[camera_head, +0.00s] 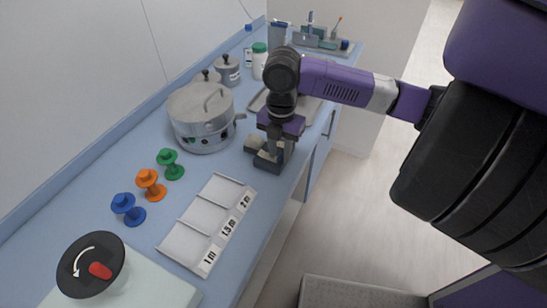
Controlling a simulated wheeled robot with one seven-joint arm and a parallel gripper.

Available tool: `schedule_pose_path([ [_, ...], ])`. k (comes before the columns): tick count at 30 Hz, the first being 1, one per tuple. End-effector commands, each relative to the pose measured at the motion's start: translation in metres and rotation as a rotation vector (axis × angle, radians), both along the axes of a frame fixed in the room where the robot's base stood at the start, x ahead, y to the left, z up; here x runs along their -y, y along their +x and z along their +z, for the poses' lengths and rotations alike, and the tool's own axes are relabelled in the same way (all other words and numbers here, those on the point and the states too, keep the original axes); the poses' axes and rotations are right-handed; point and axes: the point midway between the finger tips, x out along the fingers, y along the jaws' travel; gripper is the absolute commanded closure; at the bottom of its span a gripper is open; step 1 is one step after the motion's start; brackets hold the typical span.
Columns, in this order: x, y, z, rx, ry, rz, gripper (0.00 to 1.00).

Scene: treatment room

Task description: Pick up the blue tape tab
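The blue tape tab (128,209) looks like a blue spool-shaped piece with a knobbed top and a round flange. It stands on the blue counter at the left, nearest of a row of three. An orange one (151,184) and a green one (170,164) of the same shape stand behind it. My gripper (267,157) points down over the right part of the counter, well to the right of and beyond the blue tab. I see nothing held in it. Its fingertips are small and dark, and I cannot tell how far apart they are.
A white tray (197,222) with compartments marked with sizes lies right of the tabs. A lidded metal pot (202,117) stands behind them. A black disc with a red handle (91,265) sits at the front left. Jars, bottles and a rack stand at the back.

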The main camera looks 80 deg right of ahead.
Motion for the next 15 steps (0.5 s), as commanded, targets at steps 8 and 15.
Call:
schedule_pose_path([
  [8, 0.0000, 0.0001, -0.0004, 0.000, 0.000, 0.000, 0.83],
  [15, -0.0001, 0.0001, -0.0003, 0.000, 0.000, 0.000, 1.00],
])
